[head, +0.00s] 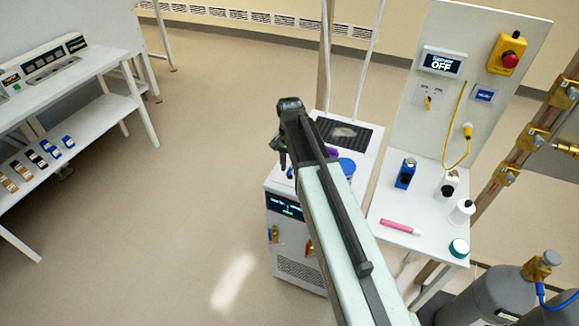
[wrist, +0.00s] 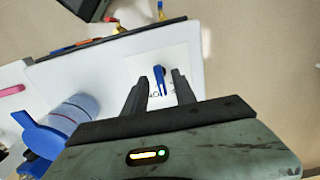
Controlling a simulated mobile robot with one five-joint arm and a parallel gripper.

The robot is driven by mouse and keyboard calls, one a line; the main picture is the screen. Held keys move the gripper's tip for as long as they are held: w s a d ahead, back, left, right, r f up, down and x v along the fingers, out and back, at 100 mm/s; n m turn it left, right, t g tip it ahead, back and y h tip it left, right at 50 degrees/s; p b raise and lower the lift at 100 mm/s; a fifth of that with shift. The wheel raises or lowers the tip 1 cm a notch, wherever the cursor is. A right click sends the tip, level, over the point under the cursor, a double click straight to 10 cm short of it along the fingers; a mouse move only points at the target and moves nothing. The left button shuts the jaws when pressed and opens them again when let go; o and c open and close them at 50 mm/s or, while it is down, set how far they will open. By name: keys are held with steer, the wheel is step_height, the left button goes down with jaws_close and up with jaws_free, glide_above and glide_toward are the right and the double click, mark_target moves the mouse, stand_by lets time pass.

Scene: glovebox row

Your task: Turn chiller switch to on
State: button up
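A small blue switch lever (wrist: 159,78) stands on a white labelled plate (wrist: 182,62) in the wrist view. The label is partly covered and hard to read. My gripper (head: 282,150) is over the white chiller (head: 296,238), which has a dark display (head: 285,207) on its front. In the wrist view the two dark fingers are apart, one on each side of the blue lever, with gaps visible. I cannot tell how far above the plate the fingertips are. In the head view the arm hides part of the chiller top. A wall display (head: 443,63) reads OFF.
A blue-lidded container (wrist: 62,122) stands close to my gripper on the left in the wrist view. A white table (head: 386,208) right of the chiller holds bottles and a pink marker (head: 400,226). Gas cylinders (head: 487,297) stand at lower right. The floor left of the chiller is clear.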

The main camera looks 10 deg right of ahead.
mark_target(290, 169)
step_height(290, 169, up, 8)
steer(key=p, duration=0.7)
steer(key=shift+p, duration=0.4)
steer(key=shift+f, duration=0.1)
steer(key=shift+f+b, duration=0.3)
steer(key=shift+b, duration=0.15)
steer(key=s+f+n+b, duration=0.1)
steer(key=s+n, duration=0.6)
steer(key=s, duration=0.6)
steer(key=shift+s+f, duration=0.15)
steer(key=shift+s, duration=0.25)
steer(key=shift+d, duration=0.1)
